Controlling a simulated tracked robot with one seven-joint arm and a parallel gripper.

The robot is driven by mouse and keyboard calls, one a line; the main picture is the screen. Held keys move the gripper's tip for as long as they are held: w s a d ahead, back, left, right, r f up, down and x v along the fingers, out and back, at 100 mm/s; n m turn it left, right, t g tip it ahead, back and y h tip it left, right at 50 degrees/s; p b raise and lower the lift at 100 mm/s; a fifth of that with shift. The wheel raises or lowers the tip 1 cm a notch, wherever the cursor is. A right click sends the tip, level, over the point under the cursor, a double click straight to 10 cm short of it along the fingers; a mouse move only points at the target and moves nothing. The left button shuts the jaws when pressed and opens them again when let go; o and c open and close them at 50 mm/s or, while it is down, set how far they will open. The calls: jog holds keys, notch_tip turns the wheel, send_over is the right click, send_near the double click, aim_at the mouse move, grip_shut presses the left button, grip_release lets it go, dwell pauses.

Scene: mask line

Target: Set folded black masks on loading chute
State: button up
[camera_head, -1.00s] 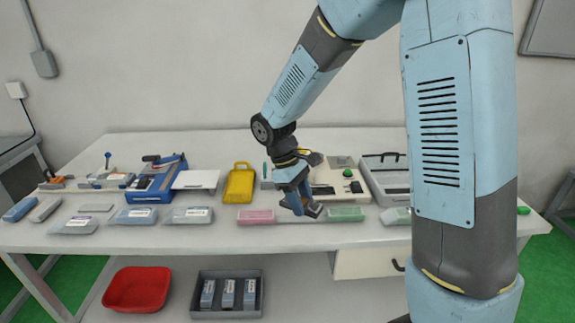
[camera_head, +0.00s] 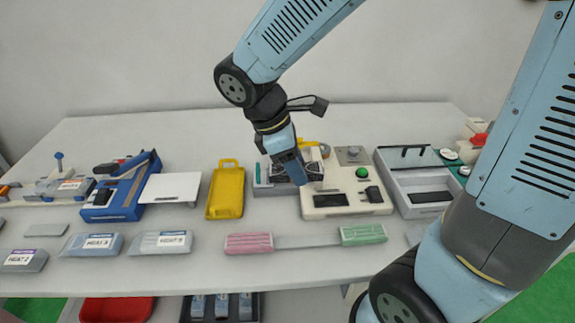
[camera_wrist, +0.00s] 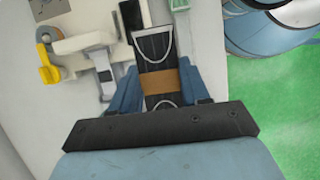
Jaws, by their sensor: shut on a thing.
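In the wrist view a folded black mask bundle (camera_wrist: 153,47) with a brown band and white ear loops lies between the two blue fingers of my gripper (camera_wrist: 158,88). The fingers are shut on its sides. In the head view my gripper (camera_head: 303,178) points down over the table, between a grey tray and a cream machine; the bundle is mostly hidden there. A flat white plate (camera_head: 172,188) extends from a blue device (camera_head: 120,190) at the left. I cannot tell for certain whether this plate is the loading chute.
A yellow handled tray (camera_head: 226,192) stands left of my gripper. The cream machine (camera_head: 342,200) with a green button and a grey case (camera_head: 417,180) are to its right. A pink pack (camera_head: 248,243), a green pack (camera_head: 363,234) and several labelled packs lie along the front.

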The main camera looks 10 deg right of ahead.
jog(key=shift+w+r, duration=0.1)
jog(key=shift+w, duration=0.1)
jog(key=shift+w, duration=0.2)
jog(key=w+f, duration=0.3)
jog(key=w, duration=0.1)
jog(key=w+f, duration=0.2)
jog(key=w, duration=0.2)
jog(key=w+f, duration=0.3)
jog(key=w, duration=0.1)
jog(key=shift+w+d+f, duration=0.2)
jog(key=shift+w+f, duration=0.05)
jog(key=shift+f, duration=0.1)
jog(key=shift+w+f, duration=0.25)
jog(key=shift+f, duration=0.05)
jog(key=shift+w+f, duration=0.15)
jog(key=shift+f, duration=0.7)
jog(key=shift+w+f, duration=0.15)
jog(key=shift+f, duration=0.65)
jog(key=shift+f, duration=0.45)
jog(key=o, duration=1.1)
